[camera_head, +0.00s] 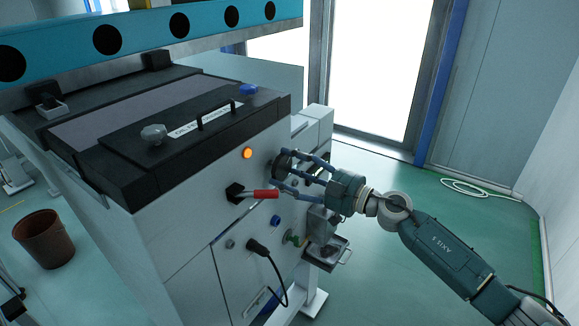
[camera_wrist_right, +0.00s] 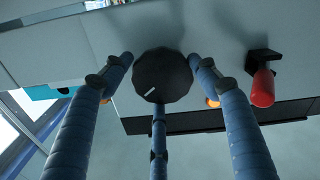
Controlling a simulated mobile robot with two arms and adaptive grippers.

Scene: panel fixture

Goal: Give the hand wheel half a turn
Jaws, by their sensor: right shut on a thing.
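The hand wheel (camera_wrist_right: 165,76) is a dark, round, many-sided knob with a small white mark near its lower left edge, in the middle of the right wrist view. In the head view the hand wheel (camera_head: 283,162) shows on the cabinet's right-hand face, partly hidden by my fingers. My right gripper (camera_head: 292,172) has its blue fingers around the wheel and is shut on it. In the wrist view the right gripper (camera_wrist_right: 161,82) has one finger at each side of the wheel and a third below it. My left gripper is not in view.
A red-handled lever (camera_head: 265,194) sticks out close to my fingers, left of the wheel. An orange lamp (camera_head: 247,153) is above it. A black plug with a cable (camera_head: 262,250) and a small metal tray (camera_head: 327,255) are lower. Green floor (camera_head: 400,180) is open at right.

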